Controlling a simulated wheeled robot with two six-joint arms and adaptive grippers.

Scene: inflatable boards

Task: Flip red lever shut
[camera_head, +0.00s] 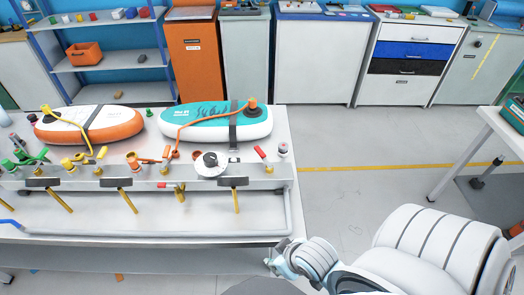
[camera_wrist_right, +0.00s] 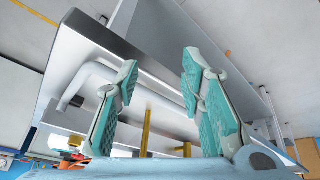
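A red-handled lever (camera_head: 262,153) stands tilted on a brass valve near the right end of the workbench (camera_head: 262,205), in the head view. A second red-handled lever (camera_head: 170,186) lies roughly level on the bench's front face, above a brass pipe (camera_head: 180,196). My right gripper (camera_head: 279,262) is beyond the bench's front right corner, apart from both levers. In the right wrist view the right gripper (camera_wrist_right: 160,60) has its two teal-padded fingers spread with nothing between them. Neither red lever can be made out clearly in that view. My left gripper is not in view.
An orange-and-white board (camera_head: 118,128) and a teal-and-white board (camera_head: 190,125) lie on the bench. A white round gauge (camera_head: 211,164) sits left of the right red lever. Yellow (camera_head: 101,153) and green (camera_head: 25,160) levers stand farther left.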

